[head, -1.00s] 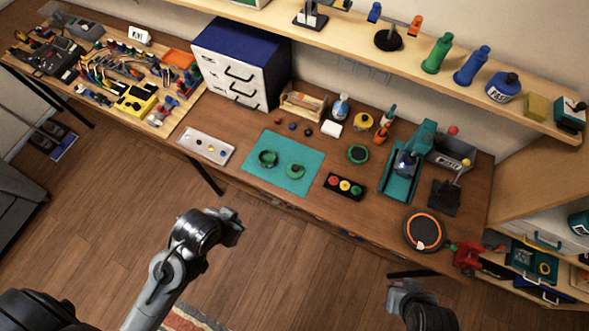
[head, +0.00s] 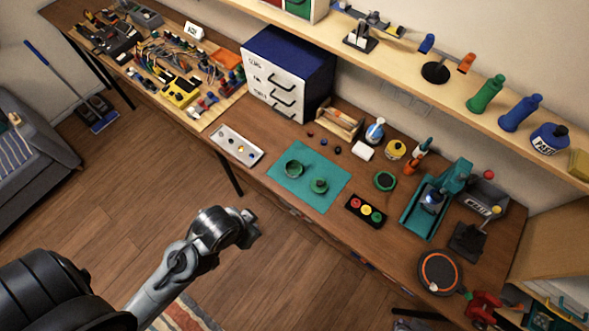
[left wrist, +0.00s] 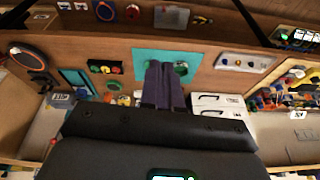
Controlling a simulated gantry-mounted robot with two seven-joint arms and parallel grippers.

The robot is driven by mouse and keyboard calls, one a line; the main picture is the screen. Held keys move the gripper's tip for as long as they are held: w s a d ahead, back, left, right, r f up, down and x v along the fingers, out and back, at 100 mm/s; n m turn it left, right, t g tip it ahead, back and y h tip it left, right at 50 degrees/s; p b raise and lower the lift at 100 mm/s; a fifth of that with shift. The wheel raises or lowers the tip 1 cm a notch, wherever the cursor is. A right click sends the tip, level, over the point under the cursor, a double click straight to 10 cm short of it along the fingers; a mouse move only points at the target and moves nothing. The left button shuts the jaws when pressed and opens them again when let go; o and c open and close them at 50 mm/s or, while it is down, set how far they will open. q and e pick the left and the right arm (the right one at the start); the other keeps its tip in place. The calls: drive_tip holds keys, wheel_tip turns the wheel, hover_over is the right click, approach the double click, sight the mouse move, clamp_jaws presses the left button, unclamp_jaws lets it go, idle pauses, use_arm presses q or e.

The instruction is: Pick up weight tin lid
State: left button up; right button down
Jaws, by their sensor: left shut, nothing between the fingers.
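A teal mat (head: 328,201) lies on the workbench with two dark green round pieces on it. The left piece (head: 293,168) looks like an open, hollow tin. The right piece (head: 320,186) is lower with a raised middle and looks like the lid; it is too small to be certain. My left gripper (head: 254,228) is shut and empty, in front of the bench and apart from the mat. In the left wrist view its closed fingers (left wrist: 163,66) overlap the mat (left wrist: 142,54) and partly hide the green pieces. My right gripper (head: 410,324) barely shows at the bottom edge.
A pale tray (head: 226,144) with small parts lies left of the mat. A red, yellow and green button box (head: 365,211) and another dark green round piece (head: 384,181) lie to its right. A drawer cabinet (head: 285,75) stands behind. The bench front edge is clear.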

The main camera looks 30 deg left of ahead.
use_arm(q)
drive_tip(key=o, duration=1.7)
drive_tip(key=shift+d, duration=0.1)
drive_tip(key=shift+c, duration=0.2)
drive_tip(key=shift+o, duration=0.5)
